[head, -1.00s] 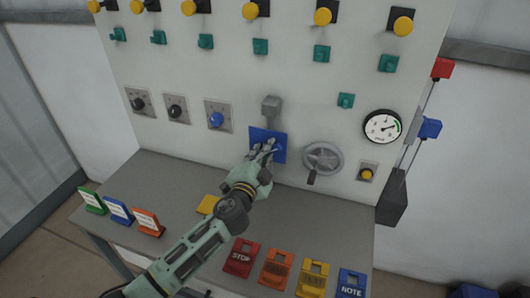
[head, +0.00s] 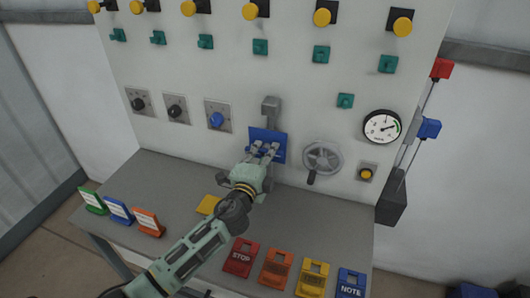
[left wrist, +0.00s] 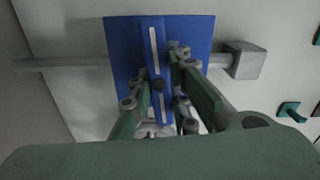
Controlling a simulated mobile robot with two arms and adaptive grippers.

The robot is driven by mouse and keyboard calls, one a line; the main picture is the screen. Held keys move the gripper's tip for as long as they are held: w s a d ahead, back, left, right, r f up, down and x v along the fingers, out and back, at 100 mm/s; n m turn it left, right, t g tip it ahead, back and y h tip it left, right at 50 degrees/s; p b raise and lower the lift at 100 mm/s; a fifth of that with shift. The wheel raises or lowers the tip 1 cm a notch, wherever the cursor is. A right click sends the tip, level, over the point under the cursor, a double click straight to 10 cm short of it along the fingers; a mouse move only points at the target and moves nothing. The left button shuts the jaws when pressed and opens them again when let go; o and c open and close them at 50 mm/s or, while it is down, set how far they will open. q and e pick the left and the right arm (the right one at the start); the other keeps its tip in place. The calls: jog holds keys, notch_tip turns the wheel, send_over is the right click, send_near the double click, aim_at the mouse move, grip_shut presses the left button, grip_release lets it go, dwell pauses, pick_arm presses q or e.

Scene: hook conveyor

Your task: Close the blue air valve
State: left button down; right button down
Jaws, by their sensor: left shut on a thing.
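The blue air valve (head: 281,138) is on the lower middle of the panel, under a grey block and pipe (head: 271,108). In the left wrist view its blue plate (left wrist: 195,32) lies behind a blue handle (left wrist: 153,45) with a white stripe. The handle runs crosswise to the grey pipe (left wrist: 70,62). My left gripper (head: 263,150) is in front of the lower part of the plate, shut on the handle; its fingers also show in the left wrist view (left wrist: 164,92). The fingers hide part of the handle. My right gripper is not in view.
A grey handwheel (head: 322,157) is right of the valve, with a gauge (head: 382,127) beyond it. A blue knob (head: 216,120) is to the left. Coloured tags, such as the red STOP tag (head: 240,257), are on the grey shelf (head: 335,215) below.

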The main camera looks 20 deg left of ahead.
pick_arm(q)
jog(key=shift+m, duration=0.6)
jog(key=c, duration=1.6)
grip_release()
jog(key=shift+c, duration=0.2)
jog(key=s, duration=1.2)
jog(key=shift+a, duration=0.25)
